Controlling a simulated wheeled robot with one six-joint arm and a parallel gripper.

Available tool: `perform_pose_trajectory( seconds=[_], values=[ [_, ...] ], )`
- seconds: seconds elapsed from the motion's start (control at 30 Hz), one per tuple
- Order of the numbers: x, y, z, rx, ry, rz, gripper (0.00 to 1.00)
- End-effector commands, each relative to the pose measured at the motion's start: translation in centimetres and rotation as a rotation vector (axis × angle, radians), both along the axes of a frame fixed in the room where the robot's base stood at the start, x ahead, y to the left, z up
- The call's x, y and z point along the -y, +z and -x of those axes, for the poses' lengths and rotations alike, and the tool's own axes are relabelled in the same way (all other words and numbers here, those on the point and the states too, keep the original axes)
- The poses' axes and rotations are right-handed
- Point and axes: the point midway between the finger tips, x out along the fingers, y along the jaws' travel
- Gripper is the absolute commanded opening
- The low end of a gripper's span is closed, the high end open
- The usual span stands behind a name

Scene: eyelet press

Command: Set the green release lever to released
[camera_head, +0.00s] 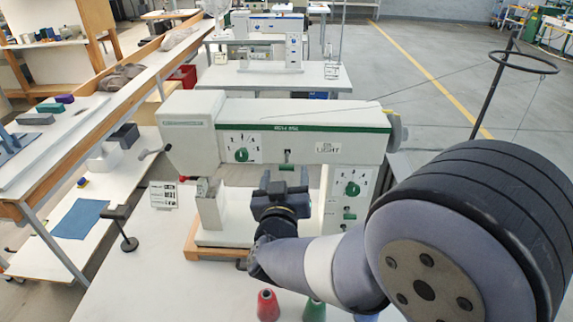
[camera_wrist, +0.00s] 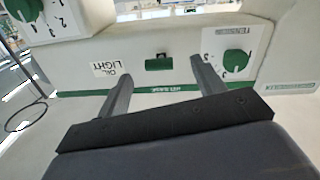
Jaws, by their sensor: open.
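The white press (camera_head: 275,112) has a small green lever (camera_head: 287,154) in a slot on its arm's front face, between a green dial (camera_head: 241,155) and a "LIGHT" label (camera_head: 328,147). In the wrist view, the picture is inverted and the lever (camera_wrist: 158,63) shows as a green block with a dark slot above it. I cannot read its set position. My gripper (camera_head: 284,177) is open and empty, just in front of and below the lever. In the wrist view, my gripper (camera_wrist: 160,72) has one finger on each side of the lever, apart from it.
A second dial (camera_head: 352,188) and another green control (camera_head: 350,216) are on the right column. A red-knobbed lever (camera_head: 184,179) sticks out at left. Red (camera_head: 267,305) and green (camera_head: 314,312) thread cones stand in front. A wire thread stand (camera_head: 490,95) rises at right.

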Motion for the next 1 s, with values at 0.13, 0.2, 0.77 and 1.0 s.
perform_pose_trajectory(
  seconds=[0.13, 0.2, 0.77, 1.0],
  values=[
    [0.2, 0.1, -2.2, -0.002, -0.002, 0.002, 0.65],
    [0.3, 0.1, -2.8, -0.001, -0.002, 0.000, 0.65],
    [0.3, 0.0, -3.6, 0.000, 0.001, 0.000, 0.52],
    [0.3, 0.0, -3.5, 0.000, 0.001, 0.000, 0.33]
  ],
)
